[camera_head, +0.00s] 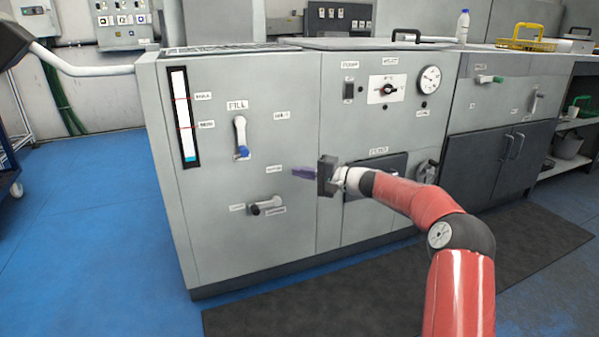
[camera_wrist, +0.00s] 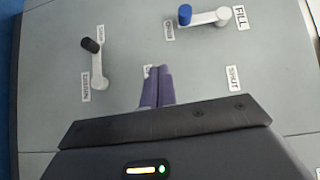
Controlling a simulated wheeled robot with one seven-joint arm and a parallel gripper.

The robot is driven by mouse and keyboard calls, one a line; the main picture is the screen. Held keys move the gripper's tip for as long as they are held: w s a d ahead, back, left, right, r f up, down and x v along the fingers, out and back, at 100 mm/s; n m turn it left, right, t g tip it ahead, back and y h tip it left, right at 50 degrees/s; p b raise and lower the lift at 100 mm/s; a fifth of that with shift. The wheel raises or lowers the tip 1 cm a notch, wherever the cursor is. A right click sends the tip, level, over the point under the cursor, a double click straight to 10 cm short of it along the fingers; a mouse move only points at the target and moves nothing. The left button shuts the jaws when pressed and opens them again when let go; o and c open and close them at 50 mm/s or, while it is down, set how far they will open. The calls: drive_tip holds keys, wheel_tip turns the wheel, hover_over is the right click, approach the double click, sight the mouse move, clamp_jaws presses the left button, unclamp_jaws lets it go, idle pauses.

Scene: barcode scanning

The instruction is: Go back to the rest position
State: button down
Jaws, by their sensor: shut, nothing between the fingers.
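My gripper (camera_head: 303,174) is in front of the grey machine cabinet (camera_head: 220,225), with its purple fingers pointing left in the head view. In the wrist view the purple fingers of my gripper (camera_wrist: 157,86) lie together, shut and empty. The fill lever (camera_head: 241,138) has a blue tip and hangs downward; it also shows at the top of the wrist view (camera_wrist: 207,18). Below it, a lever with a black tip (camera_head: 266,206) lies roughly level; it also shows in the wrist view (camera_wrist: 97,68). My gripper appears apart from both levers.
A level gauge (camera_head: 184,117) is at the cabinet's upper left. A round dial (camera_head: 430,79) and switches are on its right panel. A dark mat (camera_head: 300,312) lies on the blue floor in front. A yellow basket (camera_head: 526,40) and a bottle (camera_head: 463,26) stand on top at the right.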

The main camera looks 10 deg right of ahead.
drive_tip(key=s+a+n+g+h, duration=0.2)
drive_tip(key=s+a+h, duration=0.15)
drive_tip(key=s, duration=0.55)
drive_tip(key=s+a+n+g+h, duration=0.3)
drive_tip(key=s+a, duration=0.2)
drive_tip(key=s, duration=0.5)
drive_tip(key=s+d+f+t+h, duration=0.1)
drive_tip(key=s+d+h, duration=0.3)
drive_tip(key=s, duration=0.7)
drive_tip(key=s+d+f+h, duration=0.1)
drive_tip(key=s+d+h, duration=0.1)
drive_tip(key=s+d, duration=0.6)
drive_tip(key=s+d+f+t+h, duration=0.1)
drive_tip(key=s+d+h, duration=0.2)
drive_tip(key=s, duration=1)
wheel_tip(320, 180, up, 14)
drive_tip(key=p, duration=1.3)
drive_tip(key=shift+w+a, duration=0.15)
